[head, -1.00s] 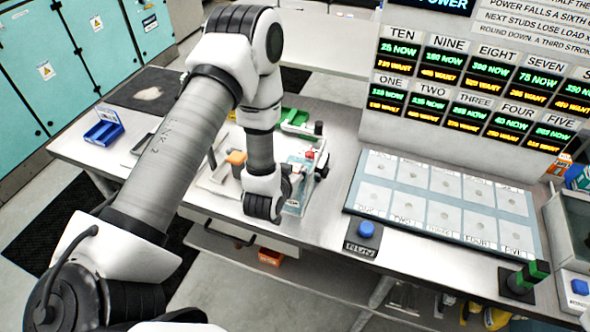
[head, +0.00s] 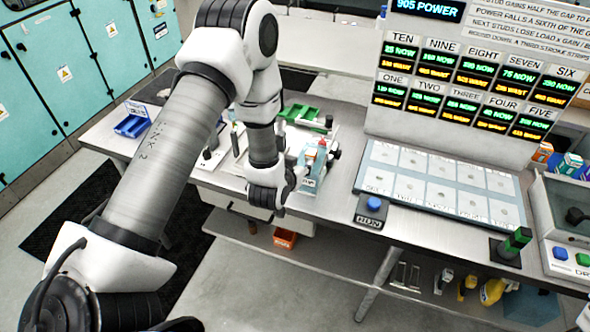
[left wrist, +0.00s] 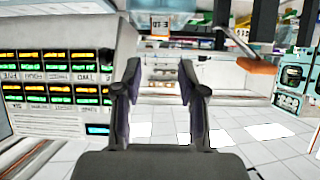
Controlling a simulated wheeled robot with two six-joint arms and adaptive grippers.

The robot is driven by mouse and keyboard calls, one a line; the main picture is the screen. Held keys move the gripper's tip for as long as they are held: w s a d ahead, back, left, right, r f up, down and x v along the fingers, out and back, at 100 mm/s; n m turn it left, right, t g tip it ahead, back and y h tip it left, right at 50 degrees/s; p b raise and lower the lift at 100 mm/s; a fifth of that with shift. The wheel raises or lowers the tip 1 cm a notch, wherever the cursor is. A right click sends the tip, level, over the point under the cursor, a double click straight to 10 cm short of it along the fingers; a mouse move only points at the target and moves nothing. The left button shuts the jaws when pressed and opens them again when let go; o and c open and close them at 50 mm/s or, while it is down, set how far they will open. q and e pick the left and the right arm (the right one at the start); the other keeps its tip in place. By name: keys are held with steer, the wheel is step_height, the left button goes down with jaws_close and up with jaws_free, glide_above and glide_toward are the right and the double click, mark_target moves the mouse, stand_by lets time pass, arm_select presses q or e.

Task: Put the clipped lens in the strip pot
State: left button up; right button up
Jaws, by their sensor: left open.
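My left gripper shows best in the left wrist view (left wrist: 158,75), where its two dark fingers stand apart with nothing between them. In the head view my left wrist hangs over the front of the workbench (head: 335,206), beside a small light-blue stand with a red-topped piece (head: 320,150). The fingers are mostly hidden there. I cannot make out the clipped lens or the strip pot for certain in either view; small items behind my left arm are partly covered. My right gripper is not in view.
A panel of numbered pads (head: 440,187) lies on the bench before an upright display board (head: 465,85). A blue button box (head: 376,212) stands at the front edge. An orange bin (head: 285,238) sits below.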

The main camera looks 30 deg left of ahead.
arm_select(q)
steer(key=s+d+f+m+g+h, duration=0.1)
steer(key=s+d+f+g, duration=0.25)
steer(key=s+f, duration=0.5)
steer(key=s+d+f+m+g+h, duration=0.1)
steer(key=s+d+f+g, duration=0.35)
steer(key=s, duration=0.65)
steer(key=s+f+g, duration=0.3)
steer(key=s+g, duration=0.1)
steer(key=s, duration=0.8)
step_height(320, 180, down, 16)
steer(key=b, duration=1.5)
steer(key=shift+w+r+h+b, duration=0.15)
steer(key=shift+w+h+b, duration=0.1)
steer(key=shift+h+b, duration=0.1)
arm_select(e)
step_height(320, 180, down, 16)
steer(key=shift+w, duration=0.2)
arm_select(q)
steer(key=shift+w, duration=0.1)
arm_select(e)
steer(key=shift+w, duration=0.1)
